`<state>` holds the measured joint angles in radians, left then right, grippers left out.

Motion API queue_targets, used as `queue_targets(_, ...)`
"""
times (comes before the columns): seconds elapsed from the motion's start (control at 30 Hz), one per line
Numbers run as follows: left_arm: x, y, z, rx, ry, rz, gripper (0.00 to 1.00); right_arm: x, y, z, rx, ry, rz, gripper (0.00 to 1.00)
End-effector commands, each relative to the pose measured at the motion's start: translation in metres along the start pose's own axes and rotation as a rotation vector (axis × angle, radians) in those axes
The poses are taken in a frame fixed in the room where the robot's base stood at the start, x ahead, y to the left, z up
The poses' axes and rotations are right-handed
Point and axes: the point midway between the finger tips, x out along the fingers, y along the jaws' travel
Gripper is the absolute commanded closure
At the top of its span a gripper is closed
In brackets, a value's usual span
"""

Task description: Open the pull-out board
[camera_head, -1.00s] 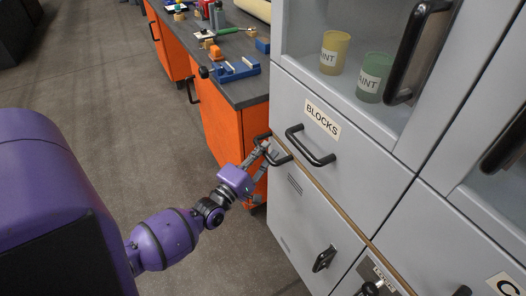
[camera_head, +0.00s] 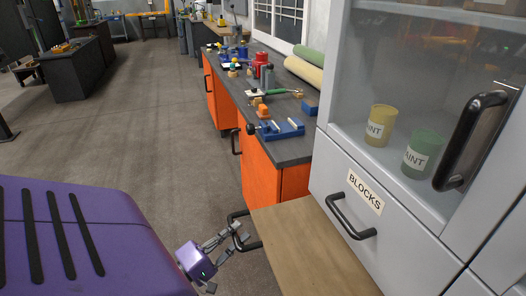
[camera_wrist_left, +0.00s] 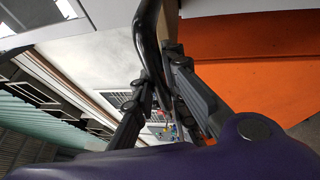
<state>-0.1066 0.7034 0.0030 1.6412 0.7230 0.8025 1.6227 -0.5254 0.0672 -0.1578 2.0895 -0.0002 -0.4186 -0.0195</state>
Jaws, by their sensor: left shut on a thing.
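The pull-out board (camera_head: 312,246) is a flat wooden panel that sticks out from the grey cabinet, just under the drawer labelled BLOCKS (camera_head: 352,205). Its black bar handle (camera_head: 234,217) is on its outer left end. My left gripper (camera_head: 238,236) is shut on this handle. In the left wrist view, the dark handle (camera_wrist_left: 147,42) passes between the two fingers of my left gripper (camera_wrist_left: 160,72). The board's far end is cut off at the bottom of the head view. My right gripper is not in view.
An orange workbench (camera_head: 262,168) with a dark top stands just behind the board, with a blue tool (camera_head: 283,130) and small parts on it. Glass-fronted shelves above hold a yellow paint pot (camera_head: 380,127) and a green one (camera_head: 422,153). Open floor lies left.

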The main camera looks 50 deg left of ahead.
Motion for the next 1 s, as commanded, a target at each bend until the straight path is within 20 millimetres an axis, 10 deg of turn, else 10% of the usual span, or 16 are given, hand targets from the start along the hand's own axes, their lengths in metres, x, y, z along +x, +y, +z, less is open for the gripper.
queue_targets(0.37,-0.059,0.012,-0.024,0.005,-0.001,-0.001,1.00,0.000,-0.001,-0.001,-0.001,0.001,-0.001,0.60)
queue_targets(0.53,-0.059,0.012,-0.024,0.004,-0.001,0.000,1.00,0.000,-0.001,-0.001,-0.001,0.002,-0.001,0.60)
queue_targets(0.7,-0.058,0.012,-0.024,0.002,0.000,0.001,0.67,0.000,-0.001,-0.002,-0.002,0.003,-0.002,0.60)
queue_targets(1.0,-0.059,0.012,-0.024,0.001,0.000,0.000,0.67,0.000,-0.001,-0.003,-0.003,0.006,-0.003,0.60)
